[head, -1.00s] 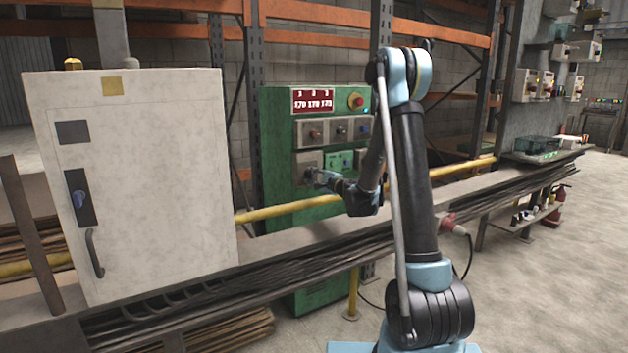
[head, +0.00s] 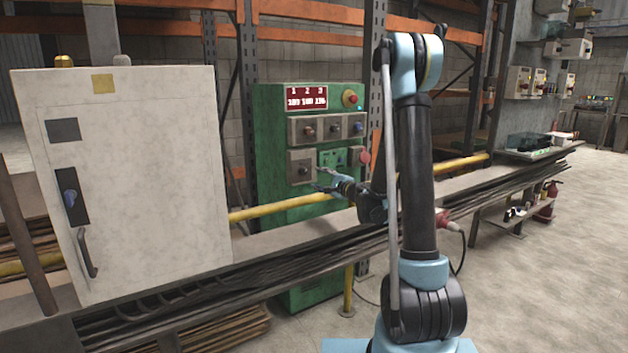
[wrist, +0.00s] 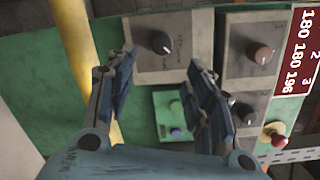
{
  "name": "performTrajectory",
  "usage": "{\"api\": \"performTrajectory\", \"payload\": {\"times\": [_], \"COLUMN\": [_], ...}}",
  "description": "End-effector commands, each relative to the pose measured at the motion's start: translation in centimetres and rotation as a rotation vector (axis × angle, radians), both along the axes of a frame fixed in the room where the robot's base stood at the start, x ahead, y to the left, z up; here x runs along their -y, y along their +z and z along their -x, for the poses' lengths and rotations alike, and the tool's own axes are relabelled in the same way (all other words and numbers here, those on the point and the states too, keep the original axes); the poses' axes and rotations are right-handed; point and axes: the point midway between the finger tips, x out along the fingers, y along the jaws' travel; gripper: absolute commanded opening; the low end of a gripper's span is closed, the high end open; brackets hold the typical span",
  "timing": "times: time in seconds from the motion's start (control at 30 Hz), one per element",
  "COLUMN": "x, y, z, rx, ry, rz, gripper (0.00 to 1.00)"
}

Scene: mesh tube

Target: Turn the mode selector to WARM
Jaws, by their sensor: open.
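The green control cabinet (head: 268,140) stands beyond the shelf. A grey plate at its lower left carries a black knob (head: 303,170), which looks like the mode selector. In the wrist view this knob (wrist: 160,43) shows a light pointer mark toward the picture's lower right. The lettering around it is too small to read, so I cannot tell which position is WARM. My gripper (wrist: 163,65) is open and empty, with its fingers spread in front of the panel and apart from the knob. In the head view my gripper (head: 322,180) is just right of and below the knob.
A red display (head: 306,97), a red button (head: 350,98) and a row of several knobs (head: 333,128) are above. A green plate (wrist: 174,113) is beside the selector. A yellow rail (head: 280,203) crosses in front. A white cabinet (head: 130,160) stands left.

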Motion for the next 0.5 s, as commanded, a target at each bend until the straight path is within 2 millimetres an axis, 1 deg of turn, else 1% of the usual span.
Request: {"api": "performTrajectory", "payload": {"times": [0.03,0.2,0.5], "x": [0.6,1.6,1.8], "y": [0.0,0.0,0.0], "z": [0.6,1.8,2.1], "rx": [0.000,0.000,0.000], "ry": [-0.002,-0.001,0.000], "rz": [0.000,0.000,0.000], "gripper": [0.48,0.48,0.48]}}
